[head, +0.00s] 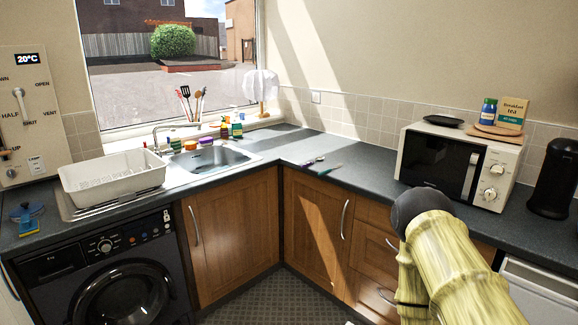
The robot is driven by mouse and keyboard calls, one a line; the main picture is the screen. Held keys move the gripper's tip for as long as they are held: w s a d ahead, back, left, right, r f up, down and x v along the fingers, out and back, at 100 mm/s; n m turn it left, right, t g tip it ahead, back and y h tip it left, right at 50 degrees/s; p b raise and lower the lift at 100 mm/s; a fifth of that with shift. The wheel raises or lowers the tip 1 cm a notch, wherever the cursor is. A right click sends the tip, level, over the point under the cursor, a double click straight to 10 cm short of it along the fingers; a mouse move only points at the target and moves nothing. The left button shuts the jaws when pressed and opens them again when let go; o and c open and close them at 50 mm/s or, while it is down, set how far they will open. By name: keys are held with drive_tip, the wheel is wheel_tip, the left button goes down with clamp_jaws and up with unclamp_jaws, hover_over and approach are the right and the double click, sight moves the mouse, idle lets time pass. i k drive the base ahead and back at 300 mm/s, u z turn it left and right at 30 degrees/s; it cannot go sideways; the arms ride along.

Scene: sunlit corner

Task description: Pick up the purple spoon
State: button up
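A small, thin purple item (313,161), which looks like the purple spoon, lies on the dark grey worktop (290,152) near the inner corner, right of the sink. It is too small to make out its bowl and handle clearly. A green item (329,169) lies close beside it on the right, nearer the front edge. Part of my arm, pale yellow with a dark rounded joint, rises at the lower right in front of the drawers. My gripper is not in view.
A white microwave (458,164) stands on the right worktop. The sink (207,159) has bottles and a utensil pot behind it. A white dish rack (112,178) stands left. The worktop between the purple item and the microwave is mostly clear.

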sight(307, 164)
drive_tip(key=k, duration=0.6)
drive_tip(key=u, duration=0.9)
drive_tip(key=i, duration=0.6)
drive_tip(key=u, duration=1)
drive_tip(key=i, duration=1)
drive_tip(key=z, duration=0.8)
drive_tip(key=i, duration=0.95)
drive_tip(key=z, duration=1.8)
drive_tip(key=k, duration=0.35)
drive_tip(key=u, duration=0.4)
